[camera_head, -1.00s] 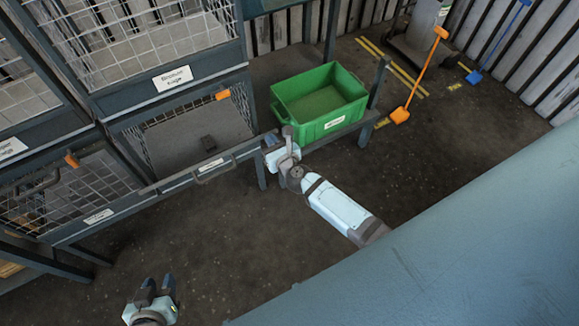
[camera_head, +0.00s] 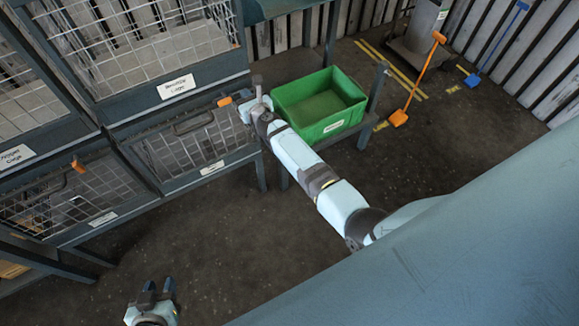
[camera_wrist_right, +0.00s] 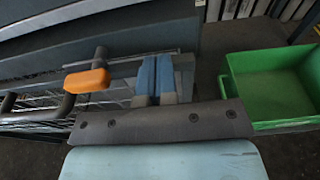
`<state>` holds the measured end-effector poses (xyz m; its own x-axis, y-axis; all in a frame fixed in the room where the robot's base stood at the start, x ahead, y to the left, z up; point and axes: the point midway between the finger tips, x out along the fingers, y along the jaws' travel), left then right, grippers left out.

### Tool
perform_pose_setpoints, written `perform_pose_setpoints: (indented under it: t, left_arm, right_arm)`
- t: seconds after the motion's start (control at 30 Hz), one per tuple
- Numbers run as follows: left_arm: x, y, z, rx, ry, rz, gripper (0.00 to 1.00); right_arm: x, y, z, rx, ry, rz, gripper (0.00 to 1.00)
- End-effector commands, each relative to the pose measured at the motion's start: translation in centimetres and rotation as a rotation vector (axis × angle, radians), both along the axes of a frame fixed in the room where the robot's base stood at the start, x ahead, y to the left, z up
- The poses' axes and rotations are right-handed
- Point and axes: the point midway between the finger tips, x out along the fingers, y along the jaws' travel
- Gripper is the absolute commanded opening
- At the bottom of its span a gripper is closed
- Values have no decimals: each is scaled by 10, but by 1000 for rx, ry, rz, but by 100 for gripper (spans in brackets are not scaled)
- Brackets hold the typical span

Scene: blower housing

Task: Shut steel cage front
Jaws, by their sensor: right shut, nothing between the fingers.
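The wire-mesh front (camera_head: 205,140) of the lower right cage stands raised against the cage opening. Its dark handle (camera_head: 193,122) is near the top and its label (camera_head: 212,168) near the bottom; I cannot read the label. An orange latch tab (camera_head: 225,101) is at the cage's top right; it also shows in the right wrist view (camera_wrist_right: 87,80). My right gripper (camera_head: 257,82) is shut and empty, just right of the tab by the cage's upper right corner; its fingers (camera_wrist_right: 155,65) are together. My left gripper (camera_head: 159,286) is open and empty, low over the floor.
A green bin (camera_head: 320,105) stands on a low stand close right of my right gripper. Other mesh cages (camera_head: 70,200) are left and above, one with its own orange latch (camera_head: 78,165). The floor in front is clear.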

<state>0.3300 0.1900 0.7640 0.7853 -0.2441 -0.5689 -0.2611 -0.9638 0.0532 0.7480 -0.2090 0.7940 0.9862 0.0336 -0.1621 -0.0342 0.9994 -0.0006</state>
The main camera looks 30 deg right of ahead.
Motion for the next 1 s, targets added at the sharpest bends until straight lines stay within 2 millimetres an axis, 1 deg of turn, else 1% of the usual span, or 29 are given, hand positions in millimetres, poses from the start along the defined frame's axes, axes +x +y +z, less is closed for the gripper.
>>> perform_pose_setpoints:
  t: [0.1,0.3,0.77,1.0]
  left_arm:
    - [1,-1,0,-2,1,2,39]
    - [3,-1,3,-7,-5,4,39]
    - [2,-1,0,-5,-2,4,39]
    - [2,0,1,-4,-2,5,39]
  right_arm:
    - [8,1,0,-1,0,1,0]
    - [14,0,2,1,-1,0,0]
    - [16,0,7,1,-8,-2,0]
    - [14,5,9,1,-8,-1,0]
